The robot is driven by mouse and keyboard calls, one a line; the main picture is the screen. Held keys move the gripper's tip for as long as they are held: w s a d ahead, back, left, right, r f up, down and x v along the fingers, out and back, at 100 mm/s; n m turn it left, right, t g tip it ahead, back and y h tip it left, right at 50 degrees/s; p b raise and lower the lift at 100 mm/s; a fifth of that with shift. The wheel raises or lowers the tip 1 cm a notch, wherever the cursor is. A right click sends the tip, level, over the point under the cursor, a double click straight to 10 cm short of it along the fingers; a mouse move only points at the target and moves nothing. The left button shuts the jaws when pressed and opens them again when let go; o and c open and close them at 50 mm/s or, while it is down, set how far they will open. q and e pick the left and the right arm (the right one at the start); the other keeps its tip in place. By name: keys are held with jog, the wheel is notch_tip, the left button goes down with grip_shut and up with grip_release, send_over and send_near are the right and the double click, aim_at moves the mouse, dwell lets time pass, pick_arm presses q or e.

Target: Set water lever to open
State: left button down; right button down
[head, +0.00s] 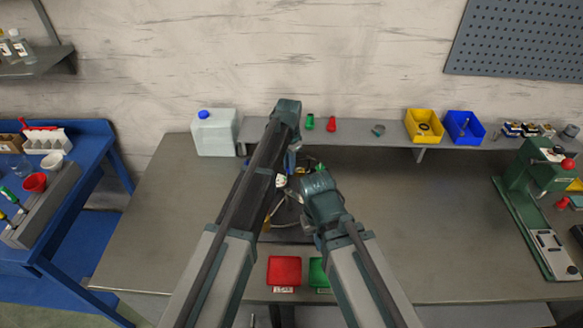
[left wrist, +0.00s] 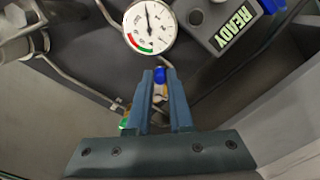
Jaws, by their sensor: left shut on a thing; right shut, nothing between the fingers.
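In the left wrist view, my left gripper (left wrist: 160,82) is shut with a small blue piece (left wrist: 160,74) between its fingertips. The blue piece looks like the water lever's handle, but the fingers hide most of it and its position cannot be read. In the head view, my left gripper (head: 291,148) is over the rig in the middle of the bench, and my arms cover most of the rig. My right gripper (head: 320,185) is lower and to the right, shut and empty, its fingertips mostly hidden. A round gauge (left wrist: 150,26) stands just beyond the left fingertips.
A READY sign (left wrist: 236,30) is right of the gauge, with thin pipes around. A red tray (head: 284,271) and a green tray (head: 317,273) lie at the bench front. A white jug (head: 214,133) stands back left. A green press (head: 532,170) is right. The bench (head: 430,215) between is clear.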

pick_arm(q)
jog(key=m, duration=0.1)
jog(key=w+m, duration=0.1)
jog(key=m, duration=0.1)
jog(key=shift+w+a+m, duration=0.15)
jog(key=shift+a+m, duration=0.15)
jog(key=shift+w+a+m, duration=0.1)
jog(key=shift+w+m, duration=0.15)
jog(key=shift+m, duration=0.55)
jog(key=shift+w+m, duration=0.25)
jog(key=shift+m, duration=0.55)
jog(key=c, duration=0.8)
grip_release()
pick_arm(e)
jog(key=shift+r, duration=0.1)
pick_arm(q)
notch_tip(320, 180, up, 14)
jog(key=p, duration=1.4)
pick_arm(e)
notch_tip(320, 180, up, 14)
